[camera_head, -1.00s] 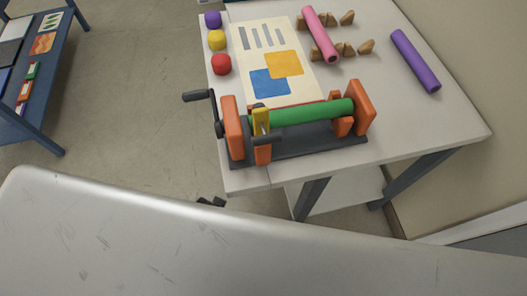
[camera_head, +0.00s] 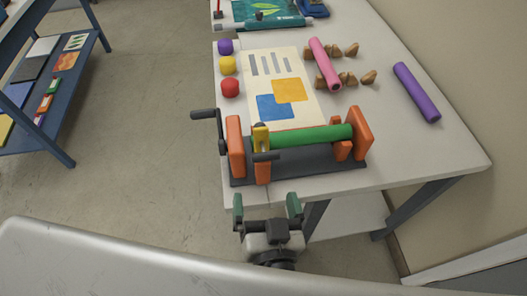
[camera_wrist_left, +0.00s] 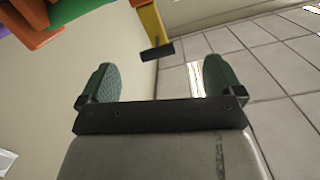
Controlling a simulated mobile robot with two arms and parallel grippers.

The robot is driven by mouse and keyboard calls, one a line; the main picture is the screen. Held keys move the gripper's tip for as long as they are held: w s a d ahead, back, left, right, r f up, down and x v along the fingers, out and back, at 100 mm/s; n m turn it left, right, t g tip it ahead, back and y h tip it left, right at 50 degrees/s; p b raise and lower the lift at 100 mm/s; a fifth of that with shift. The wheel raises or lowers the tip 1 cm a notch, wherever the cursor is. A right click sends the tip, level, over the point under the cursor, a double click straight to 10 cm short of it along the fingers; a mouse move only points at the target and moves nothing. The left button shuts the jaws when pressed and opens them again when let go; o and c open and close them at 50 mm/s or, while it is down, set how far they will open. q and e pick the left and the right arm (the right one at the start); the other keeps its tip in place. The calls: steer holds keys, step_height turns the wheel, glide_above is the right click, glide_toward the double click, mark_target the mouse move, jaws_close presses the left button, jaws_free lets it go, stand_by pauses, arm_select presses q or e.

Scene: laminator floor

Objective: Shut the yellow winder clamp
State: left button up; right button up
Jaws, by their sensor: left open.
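The yellow winder clamp (camera_head: 261,138) stands at the left end of the green roll (camera_head: 312,136) on the winder, with a dark handle bar (camera_head: 266,156) sticking out toward the front. In the left wrist view the yellow clamp (camera_wrist_left: 151,22) and its dark handle (camera_wrist_left: 157,51) show at the top, beyond the fingers. I cannot tell for sure how far the clamp stands open. My left gripper (camera_head: 267,205) is open and empty, in front of the table's front edge and apart from the clamp. It also shows in the left wrist view (camera_wrist_left: 160,85). My right gripper is out of view.
The winder's orange end supports (camera_head: 361,132) and black crank (camera_head: 205,115) flank the roll. A printed sheet (camera_head: 283,85), colored balls, a pink roll (camera_head: 324,63), wooden wedges and a purple roll (camera_head: 416,92) lie behind. A blue shelf (camera_head: 62,115) stands left. The table's front right is clear.

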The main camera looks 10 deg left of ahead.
mark_target(263, 152)
arm_select(q)
steer(key=shift+t, duration=0.6)
steer(key=p+x, duration=0.1)
steer(key=x, duration=0.2)
steer(key=r+p+x, duration=0.1)
steer(key=x, duration=0.2)
steer(key=p+x, duration=0.1)
steer(key=x, duration=0.1)
steer(key=shift+w+d+r, duration=0.25)
steer(key=shift+w, duration=0.25)
steer(key=shift+w+a+f, duration=0.1)
steer(key=shift+w+a, duration=0.05)
steer(key=shift+w, duration=0.35)
